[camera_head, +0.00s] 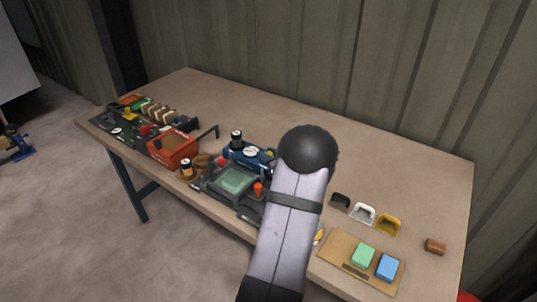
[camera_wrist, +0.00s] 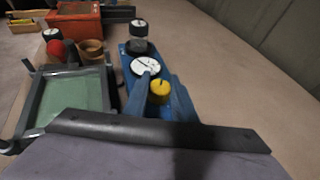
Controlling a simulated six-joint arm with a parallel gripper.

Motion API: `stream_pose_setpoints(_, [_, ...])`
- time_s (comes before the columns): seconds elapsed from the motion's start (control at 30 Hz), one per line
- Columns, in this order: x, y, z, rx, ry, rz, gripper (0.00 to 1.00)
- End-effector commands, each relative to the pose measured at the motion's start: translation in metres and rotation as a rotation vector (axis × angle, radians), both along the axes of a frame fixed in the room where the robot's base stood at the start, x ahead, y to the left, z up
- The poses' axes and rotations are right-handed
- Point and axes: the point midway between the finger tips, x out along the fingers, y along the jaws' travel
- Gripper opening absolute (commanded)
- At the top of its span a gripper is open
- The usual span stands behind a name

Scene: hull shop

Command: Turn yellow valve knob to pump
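The yellow valve knob (camera_wrist: 159,91) is a small round knob on a blue pump-like unit (camera_wrist: 183,103) in the wrist view. A white dial (camera_wrist: 145,66) lies just beyond it, and a blue-grey bar rises beside it. I cannot read the dial's markings. In the head view the blue unit (camera_head: 237,155) is partly behind my arm, with its knob small near the arm's black joint. A dark bar and lilac casing of my own arm fill the bottom of the wrist view and hide the near end of the unit.
A grey-framed tray with a green pad (camera_wrist: 80,95) stands left of the blue unit. A red box (camera_head: 173,149) and a black panel lie farther left. At right are a board (camera_head: 337,249) with green and blue blocks, and several small pieces. The table's back is clear.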

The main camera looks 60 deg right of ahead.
Motion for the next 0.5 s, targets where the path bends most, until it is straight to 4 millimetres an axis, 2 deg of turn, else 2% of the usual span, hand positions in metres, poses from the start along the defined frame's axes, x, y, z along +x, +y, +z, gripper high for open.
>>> stream_pose_setpoints(0.07, [-0.0001,0.0001,0.0002,0.000,0.000,0.000,0.02])
stream_pose_setpoints(0.5, [0.0007,-0.0011,-0.0024,-0.005,0.000,-0.045,0.02])
